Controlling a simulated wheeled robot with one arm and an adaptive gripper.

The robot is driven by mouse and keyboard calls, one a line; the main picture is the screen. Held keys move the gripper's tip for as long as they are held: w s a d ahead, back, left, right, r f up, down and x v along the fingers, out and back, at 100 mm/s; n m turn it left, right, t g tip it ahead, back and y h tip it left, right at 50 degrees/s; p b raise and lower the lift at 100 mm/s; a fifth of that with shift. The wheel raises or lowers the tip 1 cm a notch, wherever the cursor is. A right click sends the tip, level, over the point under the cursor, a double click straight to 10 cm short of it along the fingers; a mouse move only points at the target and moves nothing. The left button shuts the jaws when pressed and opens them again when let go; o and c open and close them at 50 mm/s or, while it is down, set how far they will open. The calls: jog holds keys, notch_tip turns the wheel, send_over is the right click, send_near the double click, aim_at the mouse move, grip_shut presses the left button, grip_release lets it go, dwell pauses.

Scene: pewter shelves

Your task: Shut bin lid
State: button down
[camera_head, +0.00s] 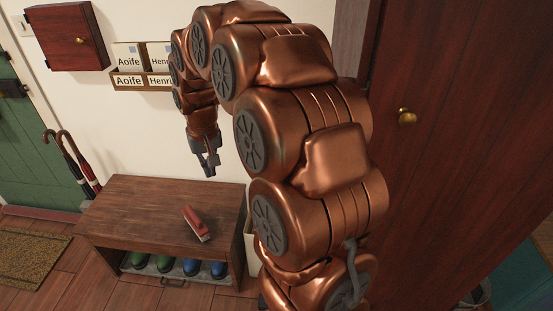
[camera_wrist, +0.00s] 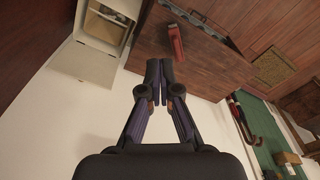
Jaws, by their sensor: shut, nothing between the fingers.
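A cream bin (camera_wrist: 125,47) shows at the upper left of the wrist view, beside the wooden bench. Its top is open, with a shadowed inside. Its lid (camera_wrist: 84,61) appears raised on the wall side. In the head view only a pale strip of the bin (camera_head: 250,245) shows between the bench and my arm; the rest is hidden. My gripper (camera_head: 208,167) hangs above the back of the bench near the wall, shut and empty. In the wrist view its fingers (camera_wrist: 166,70) are apart from the bin, which lies to their upper left.
The bench (camera_head: 150,215) carries a red brush (camera_head: 197,223); boots (camera_head: 165,263) stand below. A letter rack (camera_head: 145,83) and red cabinet (camera_head: 68,36) hang on the wall. Umbrellas (camera_head: 75,165) lean left. A dark wooden door panel (camera_head: 460,120) stands right.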

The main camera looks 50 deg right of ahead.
jog(key=w+d+f+m+b, duration=0.1)
jog(key=w+d+f, duration=0.25)
jog(key=d, duration=0.25)
jog(key=w+d+f+m+t+h+b, duration=0.1)
jog(key=w+d+f, duration=0.25)
jog(key=d, duration=0.25)
jog(key=w+d+f+m+b, duration=0.1)
jog(key=w+d+f+b, duration=0.1)
jog(key=w+d, duration=0.35)
jog(key=d+f+m+h+b, duration=0.15)
jog(key=d+f, duration=0.35)
jog(key=d, duration=0.5)
jog(key=d+f+m+h+b, duration=0.1)
jog(key=d+f+m, duration=0.1)
jog(key=d+f, duration=0.6)
jog(key=w+d+f, duration=0.3)
jog(key=d+f, duration=0.2)
jog(key=f, duration=0.1)
jog(key=shift+f+t+p, duration=0.3)
jog(key=shift+f, duration=0.1)
jog(key=shift+d, duration=0.1)
jog(key=shift+f+b, duration=0.1)
jog(key=shift+b, duration=0.25)
